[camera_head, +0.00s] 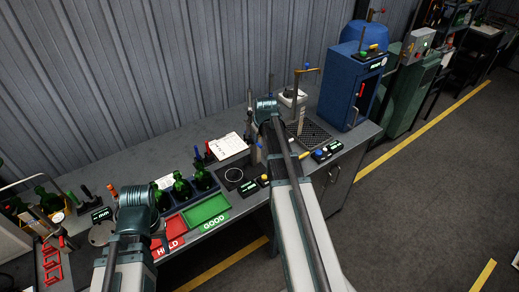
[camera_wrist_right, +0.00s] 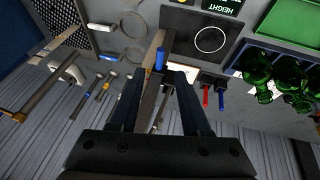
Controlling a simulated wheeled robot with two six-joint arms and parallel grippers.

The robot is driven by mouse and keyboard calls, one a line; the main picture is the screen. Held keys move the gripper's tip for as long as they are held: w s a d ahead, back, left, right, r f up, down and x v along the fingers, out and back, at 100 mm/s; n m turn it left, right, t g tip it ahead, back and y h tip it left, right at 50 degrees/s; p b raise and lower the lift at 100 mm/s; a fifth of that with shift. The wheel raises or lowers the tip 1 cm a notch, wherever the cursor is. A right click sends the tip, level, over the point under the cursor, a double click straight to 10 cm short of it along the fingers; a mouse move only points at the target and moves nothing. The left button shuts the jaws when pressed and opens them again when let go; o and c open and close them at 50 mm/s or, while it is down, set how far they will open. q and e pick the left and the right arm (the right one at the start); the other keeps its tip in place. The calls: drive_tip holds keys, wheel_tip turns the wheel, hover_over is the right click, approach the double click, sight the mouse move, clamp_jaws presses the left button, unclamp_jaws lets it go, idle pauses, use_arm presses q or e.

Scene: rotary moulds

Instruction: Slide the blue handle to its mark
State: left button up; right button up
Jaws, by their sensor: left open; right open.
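The blue handle (camera_wrist_right: 159,60) is a short upright-looking blue cylinder on the slim height gauge beside a black plate (camera_wrist_right: 192,32) with a white ring. In the right wrist view it shows between and just beyond the tips of my right gripper (camera_wrist_right: 160,74), which is open. I cannot tell whether the fingers touch it. In the head view my right gripper (camera_head: 259,138) hangs over the bench beside the plate, largely hidden by its own wrist. My left gripper (camera_head: 140,205) is over the bench's left part, its fingers mostly hidden. I cannot make out the mark.
A green GOOD tray (camera_head: 208,211) and a red HOLD tray (camera_head: 172,240) lie left of the plate. Green bottles (camera_head: 182,187) stand in a rack behind them. A blue cabinet (camera_head: 345,90) stands at the right. Red and blue upright pegs (camera_wrist_right: 213,98) stand near the gauge.

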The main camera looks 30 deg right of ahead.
sight(259, 144)
drive_tip(key=b+x, duration=0.5)
drive_tip(key=x, duration=0.2)
clamp_jaws()
idle(1.3)
